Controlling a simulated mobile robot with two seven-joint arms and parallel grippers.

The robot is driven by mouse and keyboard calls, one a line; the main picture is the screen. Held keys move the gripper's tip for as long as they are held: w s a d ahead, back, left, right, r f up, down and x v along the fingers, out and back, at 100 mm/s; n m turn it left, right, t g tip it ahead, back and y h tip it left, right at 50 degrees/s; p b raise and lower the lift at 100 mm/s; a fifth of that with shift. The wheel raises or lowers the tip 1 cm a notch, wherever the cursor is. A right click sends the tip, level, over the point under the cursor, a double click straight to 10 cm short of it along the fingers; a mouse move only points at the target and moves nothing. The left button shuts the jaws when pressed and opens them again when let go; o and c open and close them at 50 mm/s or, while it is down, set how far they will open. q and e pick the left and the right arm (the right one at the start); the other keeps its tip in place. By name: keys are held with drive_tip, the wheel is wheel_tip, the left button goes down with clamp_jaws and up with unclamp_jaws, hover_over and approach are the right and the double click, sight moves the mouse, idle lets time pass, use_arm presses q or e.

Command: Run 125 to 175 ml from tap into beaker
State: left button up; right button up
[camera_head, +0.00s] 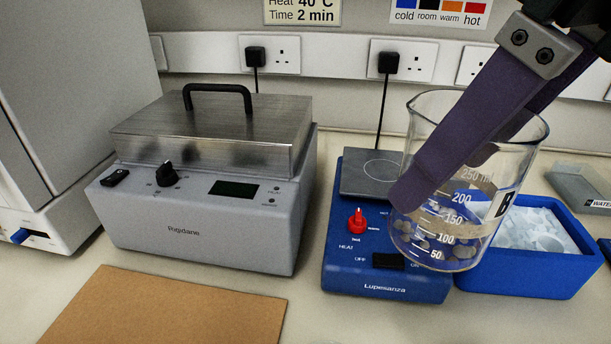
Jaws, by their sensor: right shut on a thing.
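The glass beaker (447,250) has white volume marks and a dark letter B on its side. It is tilted and held in the air, in front of the blue hotplate and the blue tub. Small grey, rounded pieces lie in its lower part. No tap shows in this view. My left gripper is not in view.
A blue hotplate (340,268) with a red knob stands behind the beaker. A blue tub (544,280) of white ice-like pieces is at right, near a grey tray (585,190). A lidded metal bath (205,215) stands left. A brown board (165,309) lies in front.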

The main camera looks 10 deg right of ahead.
drive_tip(key=shift+f+b, duration=2.4)
drive_tip(key=shift+f, duration=7.45)
drive_tip(key=o, duration=1.3)
drive_tip(key=shift+f, duration=0.1)
